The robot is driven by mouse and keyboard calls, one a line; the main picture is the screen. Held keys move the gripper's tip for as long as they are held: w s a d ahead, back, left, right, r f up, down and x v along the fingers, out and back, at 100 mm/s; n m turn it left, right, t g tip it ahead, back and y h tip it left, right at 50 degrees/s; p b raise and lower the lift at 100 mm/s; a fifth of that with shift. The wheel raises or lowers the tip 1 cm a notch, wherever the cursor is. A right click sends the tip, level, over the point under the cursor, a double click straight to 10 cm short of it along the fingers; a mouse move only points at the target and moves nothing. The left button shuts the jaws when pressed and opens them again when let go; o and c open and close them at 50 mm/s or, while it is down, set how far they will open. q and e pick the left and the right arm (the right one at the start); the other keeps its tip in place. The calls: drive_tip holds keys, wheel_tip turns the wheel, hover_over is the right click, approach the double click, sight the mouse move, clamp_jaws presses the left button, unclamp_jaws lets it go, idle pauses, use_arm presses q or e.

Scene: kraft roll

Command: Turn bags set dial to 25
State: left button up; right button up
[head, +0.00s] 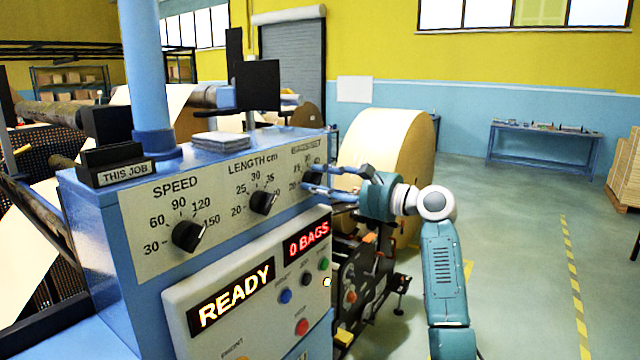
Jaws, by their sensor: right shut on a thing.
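The blue control panel fills the left and middle of the head view. The bags set dial (316,174) is a dark knob at the panel's right end, under a small boxed label. My right gripper (307,178) reaches in from the right and is shut on this dial, with blue fingers on either side of it. The fingers cover much of the knob and part of its scale, so I cannot tell which number it points to. A red display (307,240) below reads 0 BAGS. My left gripper is not in view.
The speed dial (189,235) and length dial (264,201) sit to the left on the same panel. A READY display (235,297) and several push buttons are below. A large paper roll (385,150) stands behind my gripper. The floor at right is open.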

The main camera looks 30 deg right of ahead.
drive_tip(key=shift+f, duration=0.15)
idle(0.8)
drive_tip(key=o, duration=1.2)
drive_tip(key=shift+d, duration=0.15)
drive_tip(key=shift+c, duration=0.2)
drive_tip(key=v, duration=1.2)
